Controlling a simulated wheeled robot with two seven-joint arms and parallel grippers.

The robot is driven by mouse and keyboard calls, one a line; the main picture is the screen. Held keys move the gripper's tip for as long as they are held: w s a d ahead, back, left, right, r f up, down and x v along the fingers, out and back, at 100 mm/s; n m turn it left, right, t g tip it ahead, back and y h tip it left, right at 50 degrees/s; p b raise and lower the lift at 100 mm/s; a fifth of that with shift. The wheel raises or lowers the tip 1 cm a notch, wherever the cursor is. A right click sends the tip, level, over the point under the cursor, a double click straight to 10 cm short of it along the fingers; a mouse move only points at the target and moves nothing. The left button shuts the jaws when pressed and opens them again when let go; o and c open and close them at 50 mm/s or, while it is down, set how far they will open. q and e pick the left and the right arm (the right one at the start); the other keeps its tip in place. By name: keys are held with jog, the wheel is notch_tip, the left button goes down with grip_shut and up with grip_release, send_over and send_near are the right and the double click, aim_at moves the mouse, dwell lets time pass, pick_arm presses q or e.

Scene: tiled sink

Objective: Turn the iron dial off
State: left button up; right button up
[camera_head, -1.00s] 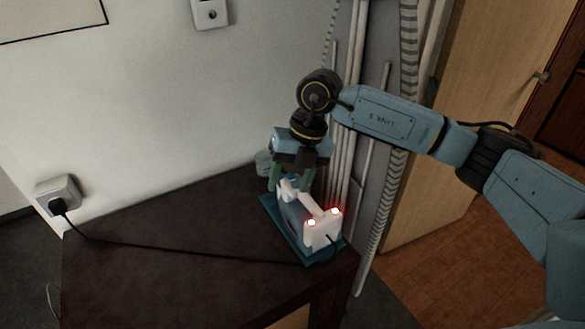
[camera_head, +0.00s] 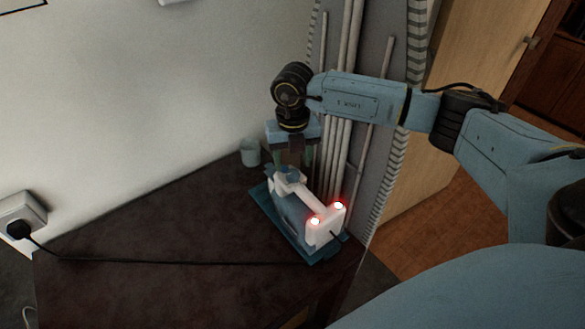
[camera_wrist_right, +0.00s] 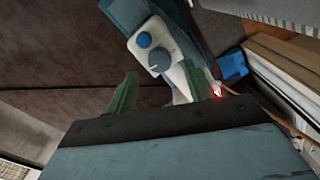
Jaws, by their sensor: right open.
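The iron (camera_head: 318,200), white and blue with two red lights glowing at its near end, rests on a teal base (camera_head: 262,205) on the dark table. In the right wrist view, its white panel carries a round grey dial (camera_wrist_right: 160,61) with a pointer mark and a blue round button (camera_wrist_right: 144,40). My right gripper (camera_head: 293,158) is at the far end of the iron, with its green fingers pointing down. In the wrist view its fingers (camera_wrist_right: 160,90) are spread apart, with the dial beyond the gap between them. They look empty. My left gripper is not in view.
A small pale cup (camera_head: 250,152) stands on the table (camera_head: 150,225) behind the iron. A black cord runs across the table to a wall socket (camera_head: 22,215). Vertical pipes (camera_head: 345,100) rise close behind my right gripper. The table's left part is clear.

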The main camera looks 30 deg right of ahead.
aim_at(293, 173)
notch_tip(293, 173, down, 2)
jog(key=shift+f, duration=0.65)
jog(key=c, duration=1)
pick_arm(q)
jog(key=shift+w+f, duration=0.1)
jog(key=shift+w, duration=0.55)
pick_arm(e)
jog(key=shift+n, duration=0.3)
